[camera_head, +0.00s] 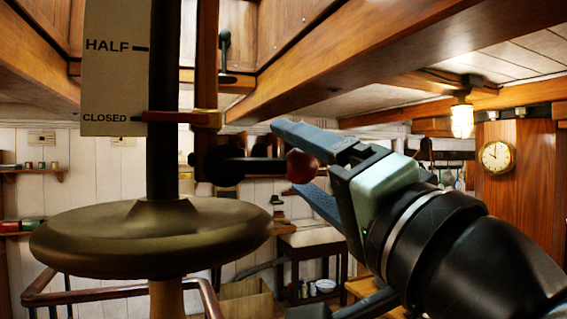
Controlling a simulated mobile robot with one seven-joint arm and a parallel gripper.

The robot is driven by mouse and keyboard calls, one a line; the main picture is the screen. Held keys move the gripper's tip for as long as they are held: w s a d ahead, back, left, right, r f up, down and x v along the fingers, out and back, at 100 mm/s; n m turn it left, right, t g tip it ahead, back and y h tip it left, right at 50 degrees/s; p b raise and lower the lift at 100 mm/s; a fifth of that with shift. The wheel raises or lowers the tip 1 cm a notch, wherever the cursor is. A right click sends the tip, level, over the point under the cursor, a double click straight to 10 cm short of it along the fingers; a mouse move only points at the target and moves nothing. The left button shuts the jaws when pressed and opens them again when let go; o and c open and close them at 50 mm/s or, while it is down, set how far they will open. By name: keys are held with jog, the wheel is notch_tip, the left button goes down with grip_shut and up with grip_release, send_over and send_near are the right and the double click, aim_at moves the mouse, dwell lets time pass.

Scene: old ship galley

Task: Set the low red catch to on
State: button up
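A dark red ball knob (303,167) sits at the right end of a short black lever (255,166), which lies about level. The lever comes from a round black pivot (222,166) behind the post; this looks like the low red catch. No on or off mark can be read beside it. My gripper (291,157) comes in from the right. Its two blue-grey fingers are spread, one above and one below the knob, and the knob shows between them. Whether either finger touches it, I cannot tell.
A big bronze handwheel (152,238) on a dark vertical shaft stands close at the left. A red pointer (175,117) is by CLOSED on a scale plate (113,70). Another dark lever (225,50) hangs higher up. A wooden beam (330,50) crosses above my gripper.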

jog(key=shift+s, duration=0.1)
jog(key=b+v, duration=0.2)
jog(key=v, duration=1.1)
jog(key=shift+b, duration=0.35)
